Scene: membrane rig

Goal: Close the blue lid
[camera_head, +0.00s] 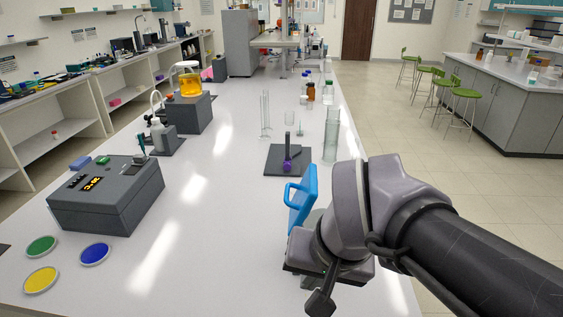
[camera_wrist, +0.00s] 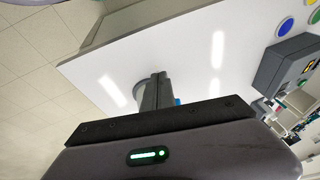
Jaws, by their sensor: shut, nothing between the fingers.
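The blue lid (camera_head: 301,200) stands raised and steeply tilted in the head view, with a loop handle on its left side. Its lower part and what it is hinged to are hidden behind my wrist and gripper. My gripper (camera_head: 319,303) points down on the near side of the lid, with its fingers together and empty. The wrist view shows the shut fingers (camera_wrist: 156,90). A small bit of the blue lid (camera_wrist: 178,102) shows beside them. A round grey part (camera_wrist: 143,87) shows partly behind the fingers. I cannot tell whether the gripper touches the lid.
A grey box with a display (camera_head: 107,192) and several coloured discs (camera_head: 95,254) are on the left of the white bench (camera_head: 215,225). A dark stand with a purple-tipped piece (camera_head: 287,160) and a tall glass cylinder (camera_head: 331,135) stand beyond the lid. The middle bench is clear.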

